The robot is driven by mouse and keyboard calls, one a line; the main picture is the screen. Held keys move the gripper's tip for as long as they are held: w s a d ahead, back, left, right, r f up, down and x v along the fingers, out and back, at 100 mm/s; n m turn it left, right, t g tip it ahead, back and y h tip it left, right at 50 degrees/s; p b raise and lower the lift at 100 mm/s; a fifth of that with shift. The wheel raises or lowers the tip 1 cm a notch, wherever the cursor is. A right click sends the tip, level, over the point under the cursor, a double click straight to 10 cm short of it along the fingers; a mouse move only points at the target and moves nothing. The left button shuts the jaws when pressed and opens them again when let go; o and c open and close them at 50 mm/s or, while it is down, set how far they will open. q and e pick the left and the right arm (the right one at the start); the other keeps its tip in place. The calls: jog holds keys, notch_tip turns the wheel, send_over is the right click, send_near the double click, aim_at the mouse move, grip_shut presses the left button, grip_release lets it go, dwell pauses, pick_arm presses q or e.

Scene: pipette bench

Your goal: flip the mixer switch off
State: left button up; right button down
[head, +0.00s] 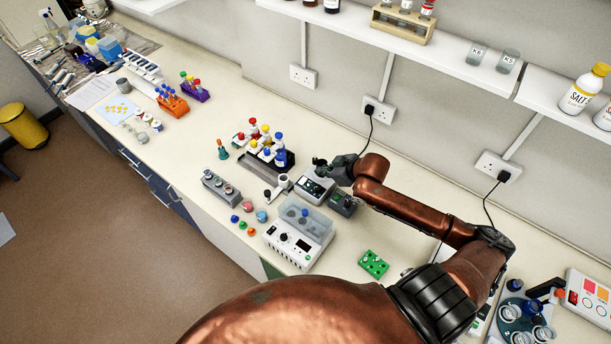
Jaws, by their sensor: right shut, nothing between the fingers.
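My right arm comes in from the right, and its dark gripper (325,163) is shut and empty. The gripper is just above and behind a small grey-white device with a dark display (315,188), which may be the mixer. A dark box (343,204) sits against that device's right side, partly under my wrist. The switch is too small to make out, and I cannot tell its position. I cannot tell whether the fingertips touch anything. My left gripper is not in view.
A white unit with a clear lid (290,248) stands in front. A shelf (430,52) overhangs the back.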

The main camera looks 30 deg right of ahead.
jog(key=p, duration=0.2)
send_over(307, 182)
jog(key=f, duration=0.7)
jog(key=shift+a+f, duration=0.1)
jog(key=shift+a, duration=0.2)
jog(key=shift+s+d+f, duration=0.1)
jog(key=shift+d+f, duration=0.1)
jog(key=shift+f, duration=1.05)
jog(key=shift+d+f, duration=0.1)
jog(key=shift+f, duration=0.65)
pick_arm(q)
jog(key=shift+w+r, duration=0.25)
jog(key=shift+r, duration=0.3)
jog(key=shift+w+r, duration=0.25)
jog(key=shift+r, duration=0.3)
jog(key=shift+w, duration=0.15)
